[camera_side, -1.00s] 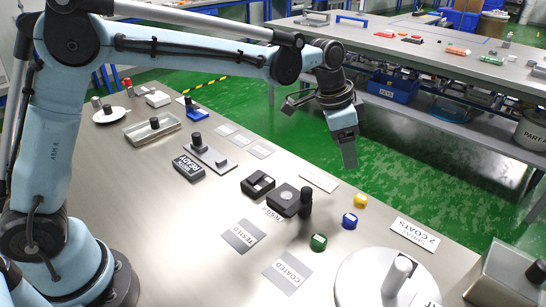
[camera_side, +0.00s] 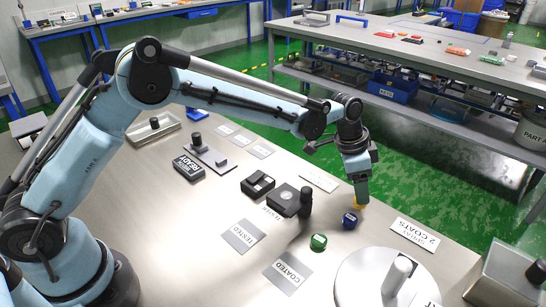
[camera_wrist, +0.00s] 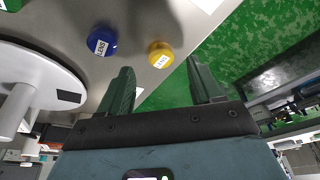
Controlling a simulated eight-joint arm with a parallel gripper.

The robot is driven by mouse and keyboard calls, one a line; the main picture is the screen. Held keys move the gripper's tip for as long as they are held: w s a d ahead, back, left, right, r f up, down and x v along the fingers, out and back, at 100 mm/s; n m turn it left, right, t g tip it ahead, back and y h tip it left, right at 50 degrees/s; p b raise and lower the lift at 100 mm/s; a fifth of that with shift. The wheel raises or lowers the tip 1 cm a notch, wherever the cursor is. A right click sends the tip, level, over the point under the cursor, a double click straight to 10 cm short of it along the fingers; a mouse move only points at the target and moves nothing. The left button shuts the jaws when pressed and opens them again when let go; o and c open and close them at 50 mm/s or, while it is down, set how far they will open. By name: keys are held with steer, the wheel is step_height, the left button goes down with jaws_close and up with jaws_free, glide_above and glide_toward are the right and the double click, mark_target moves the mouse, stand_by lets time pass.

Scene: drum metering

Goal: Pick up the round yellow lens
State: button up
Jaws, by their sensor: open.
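The round yellow lens (camera_wrist: 160,54) stands near the table's edge, with a white label on it. In the side view only a small part of the yellow lens (camera_side: 359,206) shows below my gripper (camera_side: 361,198). In the wrist view my gripper (camera_wrist: 163,85) is open, and the lens lies beyond and between its two fingertips, with nothing held. A round blue lens (camera_wrist: 102,40) stands to its left; the blue lens (camera_side: 350,221) also shows in the side view. A round green lens (camera_side: 318,242) stands nearer the camera.
A white round turntable (camera_side: 362,280) stands at the front right. A black tester (camera_side: 284,197) with an upright knob stands left of the lenses. A "SPRAY 2 COATS" card (camera_side: 414,233) lies to the right. The green floor begins just past the table edge.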

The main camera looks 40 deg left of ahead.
steer(key=shift+x, duration=1.65)
steer(key=shift+w, duration=0.1)
steer(key=c, duration=1.1)
steer(key=shift+r, duration=0.1)
